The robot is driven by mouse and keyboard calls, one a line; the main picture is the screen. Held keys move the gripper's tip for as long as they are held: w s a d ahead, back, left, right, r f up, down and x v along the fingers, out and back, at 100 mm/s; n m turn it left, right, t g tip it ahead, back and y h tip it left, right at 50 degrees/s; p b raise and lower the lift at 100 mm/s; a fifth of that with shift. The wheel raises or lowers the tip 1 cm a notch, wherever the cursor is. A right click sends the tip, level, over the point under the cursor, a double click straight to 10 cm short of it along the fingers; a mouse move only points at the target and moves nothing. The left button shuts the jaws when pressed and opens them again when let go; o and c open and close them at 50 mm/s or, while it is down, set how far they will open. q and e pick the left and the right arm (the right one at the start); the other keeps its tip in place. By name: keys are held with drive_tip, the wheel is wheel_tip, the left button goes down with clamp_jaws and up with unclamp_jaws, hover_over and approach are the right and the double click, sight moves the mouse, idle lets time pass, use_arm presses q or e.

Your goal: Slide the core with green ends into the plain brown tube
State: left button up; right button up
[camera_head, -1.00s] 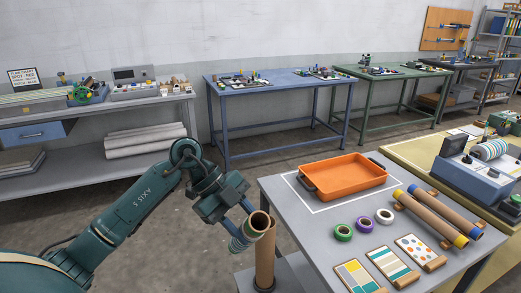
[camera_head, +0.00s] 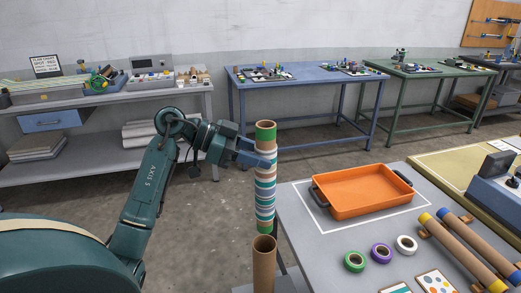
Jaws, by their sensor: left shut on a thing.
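The core with green ends (camera_head: 265,187) is a brown tube with a striped sleeve around its middle and green bands near both ends. My left gripper (camera_head: 262,158) is shut on its upper part and holds it upright. The plain brown tube (camera_head: 264,270) stands upright below, with its open mouth facing up. The lower green end of the core is close above the tube's rim, roughly in line with it. I cannot tell whether they touch. The tube's foot is outside the picture. My right gripper is not in view.
The grey table (camera_head: 310,235) on the right carries an orange tray (camera_head: 362,192) and several tape rolls. A blue bench (camera_head: 300,84) stands behind, with open floor between.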

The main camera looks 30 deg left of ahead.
sight(258, 172)
use_arm(q)
wheel_tip(258, 172, down, 4)
drive_tip(key=shift+f+b, duration=0.15)
drive_tip(key=shift+b, duration=0.6)
drive_tip(key=shift+f, duration=0.35)
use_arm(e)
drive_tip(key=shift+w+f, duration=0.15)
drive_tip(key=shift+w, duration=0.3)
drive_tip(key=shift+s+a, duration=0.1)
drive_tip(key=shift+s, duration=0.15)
use_arm(q)
drive_tip(key=shift+r, duration=0.1)
drive_tip(key=shift+r+p, duration=0.1)
drive_tip(key=shift+p, duration=0.25)
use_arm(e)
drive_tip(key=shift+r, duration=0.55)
